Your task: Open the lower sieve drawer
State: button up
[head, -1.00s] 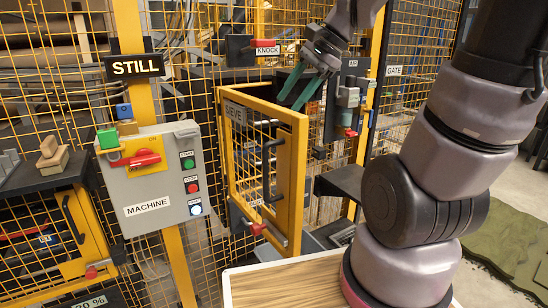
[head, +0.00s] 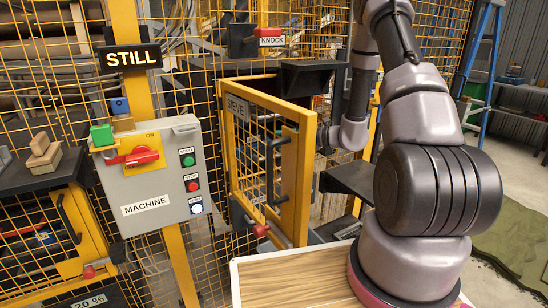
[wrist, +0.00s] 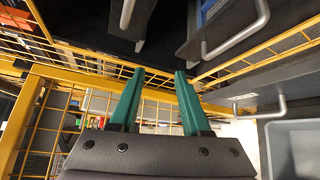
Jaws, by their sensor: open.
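The yellow mesh door labelled SIEVE (head: 304,178) stands swung open in the head view. My arm reaches behind it, and my gripper is hidden there. In the wrist view my gripper (wrist: 160,72) has its two green fingers apart with nothing between them. Beyond and above the fingertips are dark drawer-like fronts with metal bar handles: one handle (wrist: 236,40) at upper right, and another handle (wrist: 127,14) at top middle. A third handle (wrist: 281,108) is at right. I cannot tell which belongs to the lower sieve drawer. No handle touches the fingers.
Yellow mesh and frame bars (wrist: 90,62) run close around the fingers in the wrist view. A grey bin (wrist: 275,150) is at lower right. In the head view, the machine box (head: 155,185) is left of the door and a wooden-topped surface (head: 290,275) is in front.

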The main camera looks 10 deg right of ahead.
jog(key=w+d+f+m+t+h, duration=0.25)
jog(key=d+f+m, duration=0.35)
jog(key=f, duration=0.4)
jog(key=shift+m+t, duration=0.35)
jog(key=shift+m, duration=0.35)
jog(key=x, duration=1.1)
jog(key=shift+s+a+r, duration=0.1)
jog(key=shift+s+a, duration=0.05)
jog(key=shift+a, duration=0.25)
grip_shut()
